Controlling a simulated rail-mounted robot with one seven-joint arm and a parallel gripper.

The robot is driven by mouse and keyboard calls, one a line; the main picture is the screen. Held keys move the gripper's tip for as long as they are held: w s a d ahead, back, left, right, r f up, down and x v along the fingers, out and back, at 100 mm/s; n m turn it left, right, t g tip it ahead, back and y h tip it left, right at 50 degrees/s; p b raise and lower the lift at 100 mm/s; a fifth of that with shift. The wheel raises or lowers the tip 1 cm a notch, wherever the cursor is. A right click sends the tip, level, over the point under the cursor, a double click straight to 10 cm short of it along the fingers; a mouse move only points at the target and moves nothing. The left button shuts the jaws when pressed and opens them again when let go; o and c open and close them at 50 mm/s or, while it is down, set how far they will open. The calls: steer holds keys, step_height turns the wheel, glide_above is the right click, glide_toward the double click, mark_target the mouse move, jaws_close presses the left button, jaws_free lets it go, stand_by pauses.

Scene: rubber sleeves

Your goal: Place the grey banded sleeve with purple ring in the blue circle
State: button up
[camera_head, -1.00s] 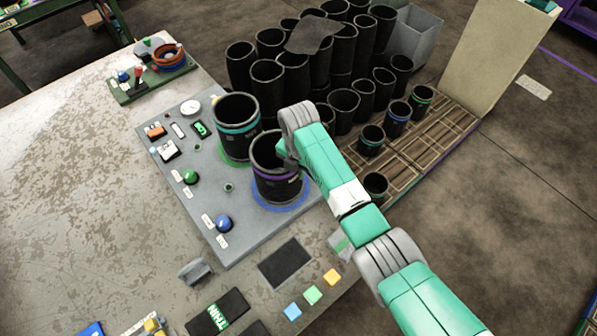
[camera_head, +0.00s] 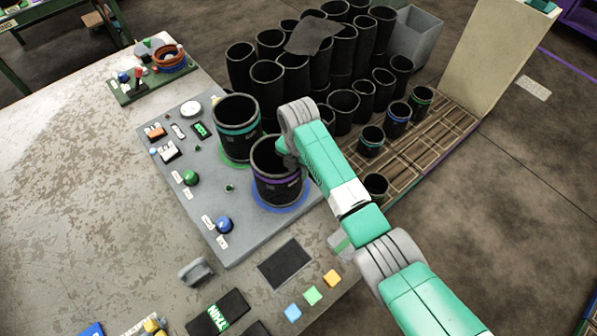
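The sleeve with the purple ring (camera_head: 277,180) is a dark open cylinder with a purple band near its top. It stands upright in the blue circle (camera_head: 268,206), whose blue shows around its base at the front and sides. My gripper (camera_head: 290,152) is at the right side of the sleeve's rim. Its fingers are small and partly hidden by my arm, so I cannot tell whether they are open or shut on the wall.
A teal-ringed sleeve (camera_head: 237,129) stands in a green circle (camera_head: 231,155) just behind. Many black sleeves (camera_head: 340,55) crowd the pallet (camera_head: 432,140) at the back right. The grey panel (camera_head: 187,207) carries a green button (camera_head: 190,177) and a blue button (camera_head: 223,224).

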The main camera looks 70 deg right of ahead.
step_height(320, 180, up, 10)
steer(key=shift+f, duration=0.1)
stand_by(0.4)
